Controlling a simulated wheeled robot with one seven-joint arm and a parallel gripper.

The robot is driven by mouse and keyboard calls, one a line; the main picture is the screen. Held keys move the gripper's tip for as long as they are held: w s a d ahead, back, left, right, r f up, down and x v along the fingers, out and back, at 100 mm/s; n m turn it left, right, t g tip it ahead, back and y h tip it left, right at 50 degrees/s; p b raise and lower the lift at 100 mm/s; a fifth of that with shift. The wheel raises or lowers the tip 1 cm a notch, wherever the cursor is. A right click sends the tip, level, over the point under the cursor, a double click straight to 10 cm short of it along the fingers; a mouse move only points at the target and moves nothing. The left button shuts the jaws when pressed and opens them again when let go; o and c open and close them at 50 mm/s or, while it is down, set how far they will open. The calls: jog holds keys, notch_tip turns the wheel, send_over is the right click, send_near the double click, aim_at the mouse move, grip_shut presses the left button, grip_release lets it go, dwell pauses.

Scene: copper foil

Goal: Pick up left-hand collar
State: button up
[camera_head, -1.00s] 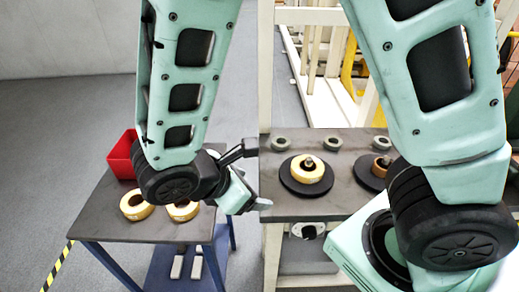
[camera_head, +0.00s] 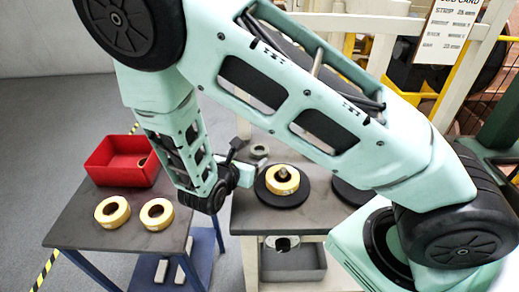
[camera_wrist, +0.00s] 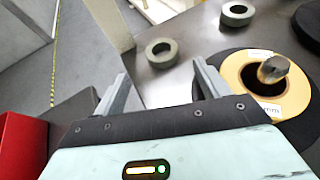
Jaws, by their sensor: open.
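The left-hand collar (camera_wrist: 162,52) is a grey ring lying flat on the dark bench top (camera_wrist: 170,85), ahead of my gripper (camera_wrist: 160,70) in the wrist view. It also shows in the head view (camera_head: 259,151), behind and left of the black disc. My gripper is open, its two fingers apart, with nothing between them. In the head view my gripper (camera_head: 246,174) is at the bench's left edge, partly hidden by my arm. A second grey collar (camera_wrist: 237,13) lies farther off in the wrist view.
A black disc (camera_head: 290,200) carries a yellow roll (camera_head: 283,186) around a metal spindle, close right of my gripper. On the left table (camera_head: 85,235) are a red bin (camera_head: 110,172) and two yellow rolls (camera_head: 112,212). A gap separates table and bench.

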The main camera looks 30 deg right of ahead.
aim_at(261, 149)
jog(key=shift+p+x, duration=0.8)
jog(key=shift+x, duration=2.5)
jog(key=shift+s, duration=0.1)
jog(key=c, duration=1.2)
